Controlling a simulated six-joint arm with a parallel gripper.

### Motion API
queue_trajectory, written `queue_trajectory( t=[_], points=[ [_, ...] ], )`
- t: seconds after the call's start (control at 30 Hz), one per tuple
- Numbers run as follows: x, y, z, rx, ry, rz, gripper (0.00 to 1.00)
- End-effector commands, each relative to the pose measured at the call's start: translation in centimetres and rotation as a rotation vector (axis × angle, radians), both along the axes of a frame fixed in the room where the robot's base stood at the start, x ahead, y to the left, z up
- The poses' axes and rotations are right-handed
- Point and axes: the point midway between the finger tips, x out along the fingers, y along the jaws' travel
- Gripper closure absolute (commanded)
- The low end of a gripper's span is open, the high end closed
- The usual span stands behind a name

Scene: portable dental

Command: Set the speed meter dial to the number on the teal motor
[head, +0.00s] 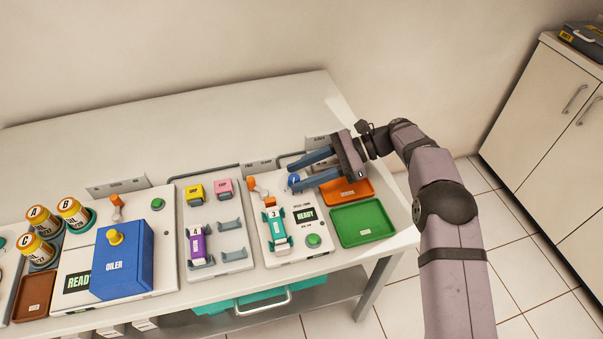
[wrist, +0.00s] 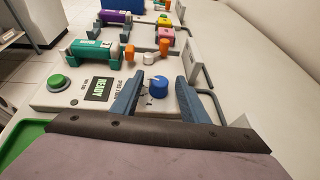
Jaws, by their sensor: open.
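The blue speed meter dial (head: 293,179) sits at the top of the white speed panel, and it also shows in the wrist view (wrist: 158,86). The teal motor (head: 274,228) lies in a cradle on the same panel, and its label appears to read 3. In the wrist view the motor (wrist: 95,50) is at the upper left. My gripper (head: 291,175) is open and empty over the panel. In the wrist view its two blue-grey fingers (wrist: 160,76) stand on either side of the dial with gaps. The dial's scale numbers are too small to read.
The panel has a READY display (head: 305,216), a green button (head: 313,240) and an orange lever (head: 260,188). Orange (head: 352,192) and green (head: 363,223) trays lie to the right. A purple motor (head: 198,245) and blue oiler (head: 122,260) are left. The table's back is clear.

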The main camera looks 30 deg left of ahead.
Motion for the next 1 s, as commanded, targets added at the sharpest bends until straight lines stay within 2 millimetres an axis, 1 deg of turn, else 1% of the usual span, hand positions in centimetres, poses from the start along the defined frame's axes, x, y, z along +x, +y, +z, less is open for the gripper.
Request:
queue_trajectory(
  t=[0.17, 0.4, 0.6, 0.8, 1.0],
  points=[
    [1.0, -1.1, 0.4, 0.001, -0.003, -0.002, 0.59],
    [3.0, -3.5, 1.7, 0.001, -0.003, -0.003, 0.59],
    [3.9, -4.5, 2.4, 0.002, -0.001, -0.001, 0.59],
    [4.2, -5.1, 2.7, 0.000, 0.001, 0.000, 0.59],
    [4.3, -5.1, 2.7, 0.001, 0.001, 0.000, 0.59]
  ],
)
